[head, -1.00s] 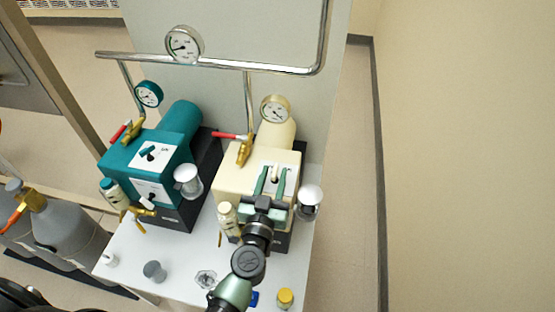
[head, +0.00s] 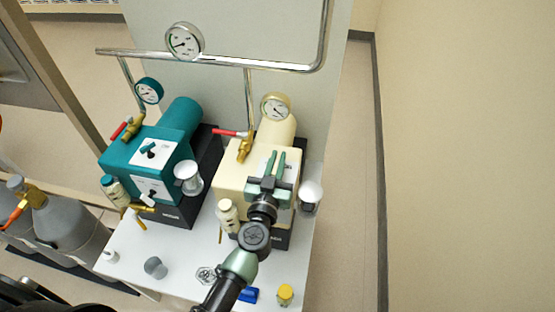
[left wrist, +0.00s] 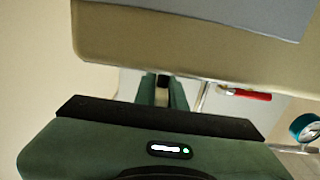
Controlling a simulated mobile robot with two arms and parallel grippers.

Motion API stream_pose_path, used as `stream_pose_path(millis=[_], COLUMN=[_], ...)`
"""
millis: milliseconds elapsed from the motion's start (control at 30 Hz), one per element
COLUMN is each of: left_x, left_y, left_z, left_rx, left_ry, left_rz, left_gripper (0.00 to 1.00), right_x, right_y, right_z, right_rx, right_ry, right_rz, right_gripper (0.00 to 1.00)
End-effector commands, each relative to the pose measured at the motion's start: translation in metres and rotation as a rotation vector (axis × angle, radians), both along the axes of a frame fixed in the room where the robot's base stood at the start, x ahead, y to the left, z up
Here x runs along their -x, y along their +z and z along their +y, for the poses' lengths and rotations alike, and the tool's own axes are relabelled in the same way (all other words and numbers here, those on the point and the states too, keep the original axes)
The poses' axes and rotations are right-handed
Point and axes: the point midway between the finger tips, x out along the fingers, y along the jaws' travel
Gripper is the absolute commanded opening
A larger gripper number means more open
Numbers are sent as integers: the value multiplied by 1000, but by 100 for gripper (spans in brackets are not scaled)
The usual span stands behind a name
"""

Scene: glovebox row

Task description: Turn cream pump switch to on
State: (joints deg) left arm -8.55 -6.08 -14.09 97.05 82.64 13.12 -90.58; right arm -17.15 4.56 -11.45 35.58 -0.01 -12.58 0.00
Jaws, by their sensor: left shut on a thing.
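The cream pump (head: 230,182) stands at the right of the white bench, with its switch panel facing up towards me. It also shows in the left wrist view as a cream body (left wrist: 180,60) across the top. My left gripper (head: 275,160) is over that panel, its two green fingers close together on the cream pump's switch. The fingers and the gripper body hide the switch, so its position cannot be read. In the left wrist view the fingertips (left wrist: 163,88) show only as a narrow pair below the pump body. My right gripper is not in view.
The teal pump (head: 130,155) stands to the left. A steel pipe (head: 230,63) with gauges runs behind both pumps. A red valve handle (head: 230,133), a glass jar (head: 310,200) and a yellow-capped vial (head: 285,294) are near. The floor at right is clear.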

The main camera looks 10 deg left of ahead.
Motion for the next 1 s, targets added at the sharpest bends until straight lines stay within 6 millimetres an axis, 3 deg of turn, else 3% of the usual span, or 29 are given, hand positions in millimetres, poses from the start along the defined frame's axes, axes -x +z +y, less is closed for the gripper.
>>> stream_pose_path(millis=[433, 1000], left_x=[1, 4], left_y=[-1, -4], left_z=[-4, -13], left_rx=[-9, -5], left_ry=[-208, -510], left_rz=[0, 0], left_gripper=[0, 0], right_x=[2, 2], right_y=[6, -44], right_z=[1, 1], right_rx=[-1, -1], right_ry=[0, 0], right_rz=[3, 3], right_gripper=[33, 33])
